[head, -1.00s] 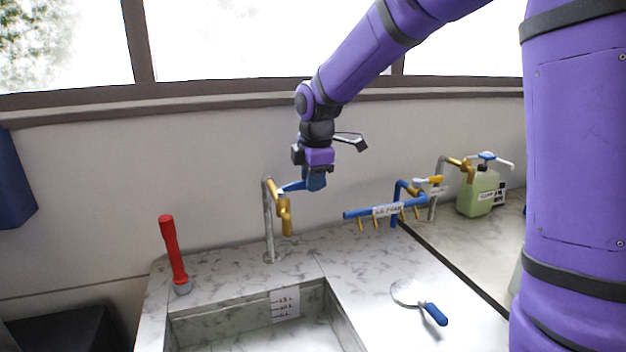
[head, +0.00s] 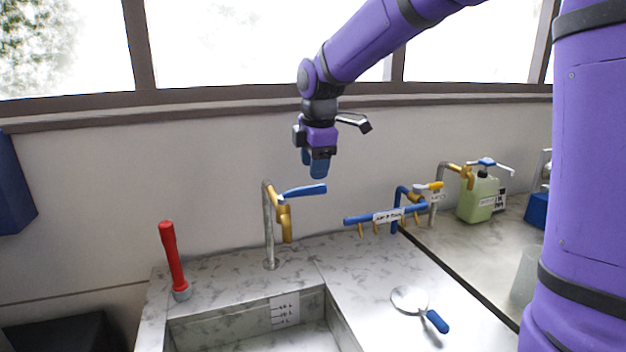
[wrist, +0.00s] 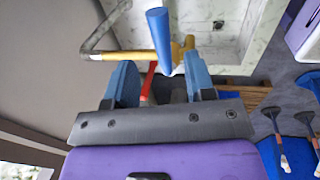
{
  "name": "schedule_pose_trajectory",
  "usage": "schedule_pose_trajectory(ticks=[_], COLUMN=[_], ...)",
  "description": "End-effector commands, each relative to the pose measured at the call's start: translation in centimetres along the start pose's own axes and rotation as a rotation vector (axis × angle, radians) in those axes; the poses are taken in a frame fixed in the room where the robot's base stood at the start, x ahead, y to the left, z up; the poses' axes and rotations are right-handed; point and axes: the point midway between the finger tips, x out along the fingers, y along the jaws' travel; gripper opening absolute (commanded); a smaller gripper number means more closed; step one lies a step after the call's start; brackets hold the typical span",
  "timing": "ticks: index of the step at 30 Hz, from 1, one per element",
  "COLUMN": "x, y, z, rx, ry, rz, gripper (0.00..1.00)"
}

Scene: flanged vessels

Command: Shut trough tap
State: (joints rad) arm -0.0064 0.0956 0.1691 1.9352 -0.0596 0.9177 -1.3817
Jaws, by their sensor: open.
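The trough tap (head: 270,225) is a grey standpipe with a brass spout, rising from the marble ledge behind the trough (head: 245,312). Its blue lever handle (head: 304,191) points to the right, roughly level. My gripper (head: 317,172) has blue fingers, is empty and hangs just above the lever's right end, apart from it. In the wrist view my gripper's fingers (wrist: 160,82) are spread, and the blue lever (wrist: 159,36) lies ahead between them in the picture. The brass part of the tap (wrist: 185,48) shows beyond.
A blue manifold (head: 385,214) with small brass outlets stands right of the tap. A red torch-like tool (head: 173,262) stands at the left. A round mirror-like tool (head: 411,299) lies on the right counter. A green bottle (head: 480,199) stands at the back right.

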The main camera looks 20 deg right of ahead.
Motion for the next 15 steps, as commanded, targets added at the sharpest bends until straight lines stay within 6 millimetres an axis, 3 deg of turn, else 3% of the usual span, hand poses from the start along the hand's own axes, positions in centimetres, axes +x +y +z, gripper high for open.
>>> schedule_pose_trajectory(ticks=[6,15], x=[-3.6,-5.2], y=[0.1,0.0], z=[0.0,0.0], rx=[0.0,0.0], ry=[0.001,0.001], rz=[0.002,0.0], gripper=[0.5,0.5])
